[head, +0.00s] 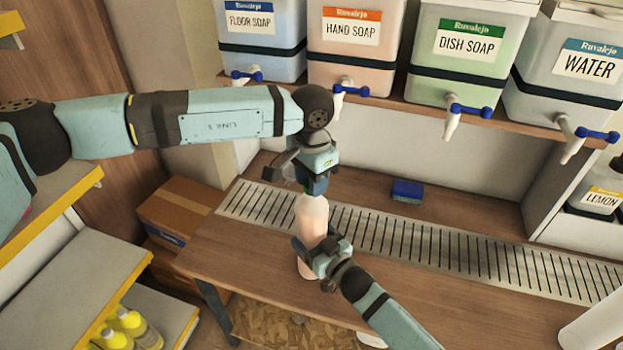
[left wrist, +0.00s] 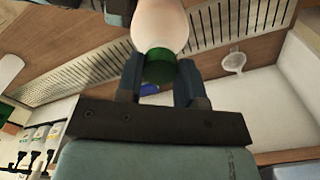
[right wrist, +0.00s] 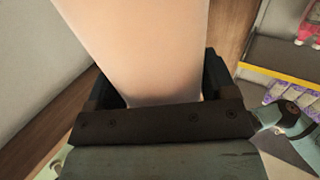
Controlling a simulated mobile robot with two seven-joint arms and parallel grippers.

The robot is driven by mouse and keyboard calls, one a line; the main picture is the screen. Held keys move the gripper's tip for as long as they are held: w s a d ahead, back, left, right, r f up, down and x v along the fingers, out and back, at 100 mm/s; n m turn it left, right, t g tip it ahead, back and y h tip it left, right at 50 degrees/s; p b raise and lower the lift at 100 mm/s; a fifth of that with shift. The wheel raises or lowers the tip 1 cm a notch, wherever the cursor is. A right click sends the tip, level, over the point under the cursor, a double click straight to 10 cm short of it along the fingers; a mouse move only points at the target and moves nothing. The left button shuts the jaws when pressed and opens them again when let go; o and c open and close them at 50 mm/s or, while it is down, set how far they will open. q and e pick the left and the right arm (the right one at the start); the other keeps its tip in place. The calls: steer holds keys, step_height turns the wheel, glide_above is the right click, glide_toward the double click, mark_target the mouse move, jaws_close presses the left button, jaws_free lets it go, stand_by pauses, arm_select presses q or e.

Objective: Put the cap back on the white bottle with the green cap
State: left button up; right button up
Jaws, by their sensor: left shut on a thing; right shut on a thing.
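The bottle (head: 311,215), pale pinkish-white, stands upright at the front edge of the slotted drain strip. My right gripper (head: 322,256) is shut around its lower body; the right wrist view shows the bottle's side (right wrist: 140,50) between the fingers. My left gripper (head: 317,187) points down from above, right over the bottle's top. In the left wrist view it is shut on the green cap (left wrist: 159,66), which is in line with the bottle's neck and looks to meet it. I cannot tell whether the cap is threaded tight. In the head view the fingers mostly hide the cap.
The drums of floor soap (head: 262,40), hand soap (head: 350,60), dish soap (head: 455,75) and water (head: 570,85) stand on a shelf behind, taps jutting forward. A blue sponge (head: 407,190) lies behind the strip. Cardboard boxes (head: 178,212) stand left.

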arm_select(q)
steer(key=o, duration=0.9)
steer(key=shift+r, duration=2.25)
steer(key=shift+c, duration=0.3)
